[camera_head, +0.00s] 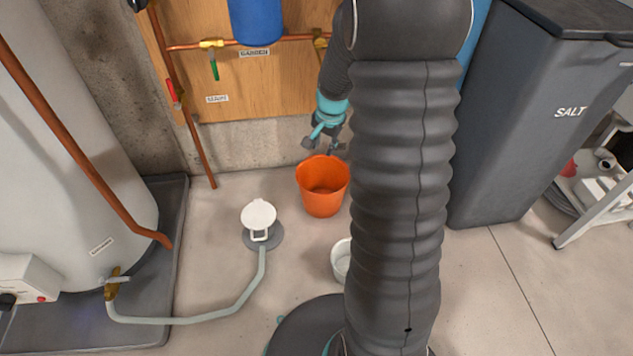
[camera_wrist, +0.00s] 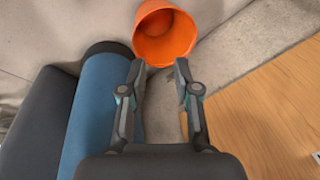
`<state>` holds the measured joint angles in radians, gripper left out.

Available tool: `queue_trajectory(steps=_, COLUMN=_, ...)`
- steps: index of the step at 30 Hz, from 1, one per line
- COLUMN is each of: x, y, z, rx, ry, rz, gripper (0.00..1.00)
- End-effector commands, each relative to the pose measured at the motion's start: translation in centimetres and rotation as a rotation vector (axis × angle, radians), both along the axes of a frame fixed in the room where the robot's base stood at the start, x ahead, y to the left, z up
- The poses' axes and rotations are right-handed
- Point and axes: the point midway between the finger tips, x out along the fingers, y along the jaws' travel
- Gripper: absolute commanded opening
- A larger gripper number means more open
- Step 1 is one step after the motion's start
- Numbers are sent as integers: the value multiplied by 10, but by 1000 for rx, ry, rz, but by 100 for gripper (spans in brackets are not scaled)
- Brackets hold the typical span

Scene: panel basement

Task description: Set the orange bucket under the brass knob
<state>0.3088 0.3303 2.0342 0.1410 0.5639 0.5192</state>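The orange bucket (camera_head: 323,200) stands upright on the floor, left of my arm. My gripper (camera_head: 323,146) is open just above and behind the bucket's far rim. In the wrist view the bucket (camera_wrist: 165,40) lies just beyond the open fingertips of my gripper (camera_wrist: 160,68); I cannot tell whether they touch its rim. A brass fitting (camera_head: 319,40) on the copper pipe is partly hidden by my arm, and another brass fitting (camera_head: 211,44) has a green lever. A brass drain valve (camera_head: 113,285) sits low on the white tank. I cannot tell which of these is the brass knob.
A white lidded floor fitting (camera_head: 258,216) with a hose (camera_head: 210,318) is left of the bucket. A small white container (camera_head: 341,262) stands beside my arm. The grey salt bin (camera_head: 540,120) is at right. A blue cylinder shows in the wrist view (camera_wrist: 100,105).

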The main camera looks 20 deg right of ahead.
Motion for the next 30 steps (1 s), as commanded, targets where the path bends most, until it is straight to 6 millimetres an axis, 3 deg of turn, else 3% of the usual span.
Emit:
queue_trajectory(steps=1, x=-8, y=12, z=22, rx=-15, ry=-19, rz=47, gripper=31)
queue_trajectory(steps=6, x=-41, y=44, z=76, rx=-62, ry=-59, rz=199, gripper=31)
queue_trajectory(steps=15, x=-116, y=93, z=147, rx=-154, ry=-130, rz=460, gripper=31)
queue_trajectory(steps=22, x=-182, y=121, z=178, rx=-232, ry=-185, rz=652, gripper=31)
queue_trajectory(steps=30, x=-246, y=138, z=189, rx=-313, ry=-234, rz=828, gripper=31)
